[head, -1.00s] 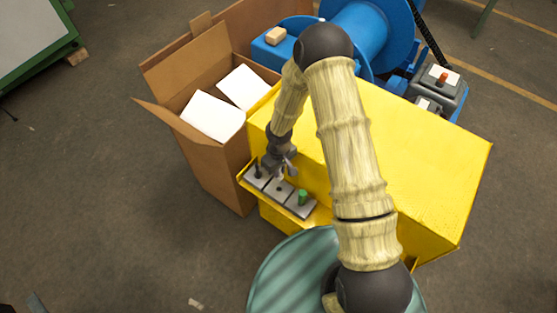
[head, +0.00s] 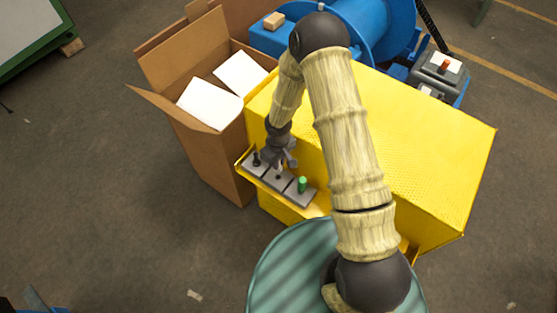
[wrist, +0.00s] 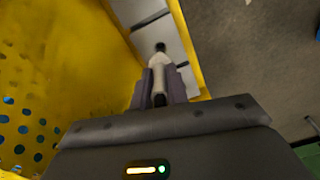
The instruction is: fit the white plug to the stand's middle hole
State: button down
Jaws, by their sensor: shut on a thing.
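The stand (head: 268,178) is a row of three grey blocks on a yellow ledge; it also shows in the wrist view (wrist: 143,12). My gripper (head: 280,163) is over its middle part. In the wrist view my gripper (wrist: 159,88) is shut on the white plug (wrist: 159,61), which points away from the camera. A dark round spot (wrist: 160,47), seemingly the middle hole, lies right at the plug's far end. Whether the plug touches or enters it cannot be told. A green plug (head: 302,184) stands in the right block and a black one (head: 256,159) in the left block.
The yellow perforated guard (head: 420,160) rises right beside the stand. An open cardboard box (head: 205,150) with white pieces stands to the left. Blue machinery (head: 380,35) and a grey box with an orange-red knob (head: 443,65) are behind.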

aim_at(278, 173)
jog(key=shift+f+b, duration=0.8)
jog(key=shift+f, duration=0.45)
jog(key=shift+f+b, duration=1.9)
jog(key=shift+f, duration=0.15)
dwell(1.2)
jog(key=c, duration=1.3)
grip_release()
jog(key=shift+r, duration=0.15)
notch_tip(278, 173, up, 17)
jog(key=shift+r, duration=0.15)
